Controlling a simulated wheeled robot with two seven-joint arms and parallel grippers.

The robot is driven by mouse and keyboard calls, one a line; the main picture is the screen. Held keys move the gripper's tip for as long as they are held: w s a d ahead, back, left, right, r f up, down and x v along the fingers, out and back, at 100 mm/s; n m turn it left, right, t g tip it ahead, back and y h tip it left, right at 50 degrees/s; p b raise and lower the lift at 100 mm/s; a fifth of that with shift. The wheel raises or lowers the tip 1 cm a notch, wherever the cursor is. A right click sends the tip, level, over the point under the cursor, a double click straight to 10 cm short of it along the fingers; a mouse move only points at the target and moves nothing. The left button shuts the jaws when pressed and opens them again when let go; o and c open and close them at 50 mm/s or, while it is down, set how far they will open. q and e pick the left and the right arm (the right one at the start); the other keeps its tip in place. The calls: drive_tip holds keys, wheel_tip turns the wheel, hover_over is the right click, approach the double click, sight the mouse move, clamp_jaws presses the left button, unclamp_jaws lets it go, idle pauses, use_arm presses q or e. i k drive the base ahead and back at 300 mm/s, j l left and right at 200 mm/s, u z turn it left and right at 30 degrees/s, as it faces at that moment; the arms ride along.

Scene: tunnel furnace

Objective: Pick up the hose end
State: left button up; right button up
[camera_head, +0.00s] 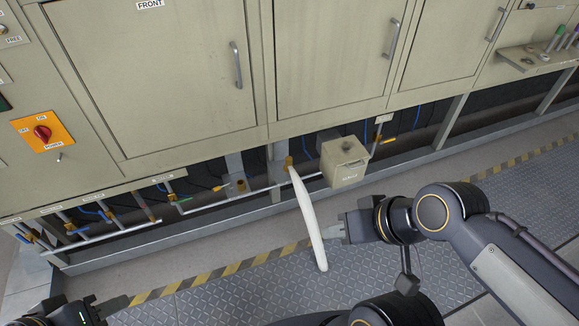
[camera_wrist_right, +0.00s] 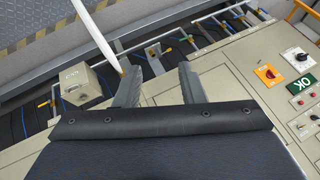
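A white hose (camera_head: 305,212) hangs from a brass fitting (camera_head: 288,163) under the cabinet. Its lower free end (camera_head: 321,265) is over the metal floor plate. My right gripper (camera_head: 333,231) is just right of the hose's lower half, fingers pointing toward it. In the right wrist view my right gripper (camera_wrist_right: 160,84) has its fingers apart with nothing between them. There the hose (camera_wrist_right: 98,36) runs from the top edge down to the left finger, outside the gap; its free end is out of frame. My left gripper (camera_head: 112,305) is at the bottom left, away from the hose; its opening is unclear.
A beige box (camera_head: 344,163) stands right of the fitting, and also shows in the right wrist view (camera_wrist_right: 78,83). Pipes and valves (camera_head: 100,233) run under the cabinet at left. A yellow-black stripe (camera_head: 225,269) edges the plate floor (camera_head: 255,298), which is clear around the hose.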

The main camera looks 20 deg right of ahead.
sight(288, 165)
drive_tip(key=i+l+u, duration=0.45)
drive_tip(key=i+l, duration=0.6)
drive_tip(key=l, duration=0.15)
